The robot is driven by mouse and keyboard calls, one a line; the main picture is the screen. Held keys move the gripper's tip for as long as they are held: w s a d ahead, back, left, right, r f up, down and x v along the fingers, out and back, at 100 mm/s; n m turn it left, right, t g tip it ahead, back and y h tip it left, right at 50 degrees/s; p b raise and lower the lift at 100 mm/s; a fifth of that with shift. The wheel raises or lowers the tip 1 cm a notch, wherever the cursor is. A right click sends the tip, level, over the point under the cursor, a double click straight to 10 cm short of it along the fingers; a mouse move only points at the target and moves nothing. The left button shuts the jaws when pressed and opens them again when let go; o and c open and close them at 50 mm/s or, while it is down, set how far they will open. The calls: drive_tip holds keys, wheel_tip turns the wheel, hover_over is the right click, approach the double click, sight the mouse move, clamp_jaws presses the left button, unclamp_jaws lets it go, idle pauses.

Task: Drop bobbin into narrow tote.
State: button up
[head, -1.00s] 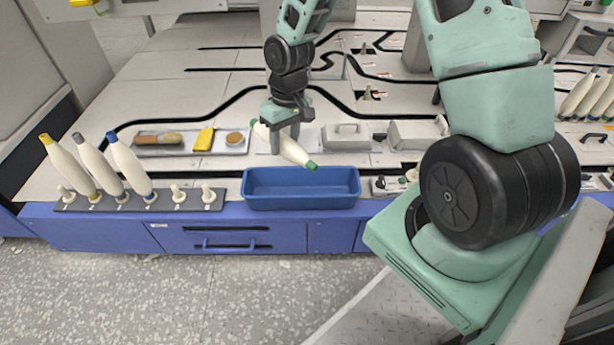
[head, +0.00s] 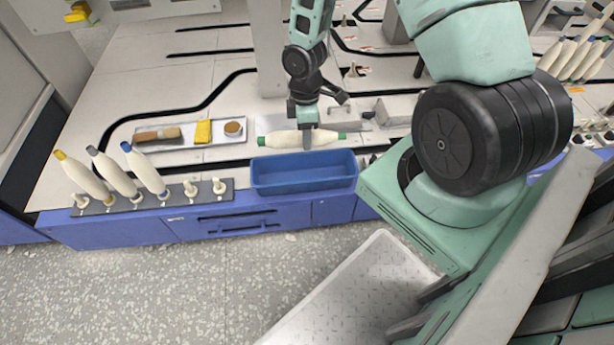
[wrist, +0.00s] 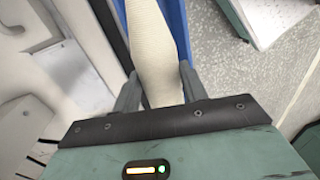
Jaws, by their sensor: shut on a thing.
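My gripper (head: 306,132) is shut on a cream bobbin (head: 280,140) with green ends. The bobbin lies roughly level, held crosswise just behind and above the far rim of the blue narrow tote (head: 305,187). The tote looks empty and stands at the front edge of the table. In the wrist view the bobbin (wrist: 155,50) runs between the two fingers (wrist: 158,88), and a strip of the blue tote (wrist: 175,20) shows beside and beneath it. The bobbin's ends are out of that view.
Grey metal pieces (head: 395,108) stand to the right.

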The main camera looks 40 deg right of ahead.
wheel_tip(320, 180, down, 4)
drive_tip(key=b, duration=0.3)
drive_tip(key=shift+f+b, duration=0.2)
drive_tip(key=shift+b, duration=0.2)
drive_tip(key=shift+r, duration=0.1)
drive_tip(key=o, duration=1.1)
wheel_tip(320, 180, up, 17)
drive_tip(key=w+d+p, duration=0.1)
drive_tip(key=w+p, duration=0.1)
drive_tip(key=p, duration=0.5)
drive_tip(key=shift+d+r, duration=0.15)
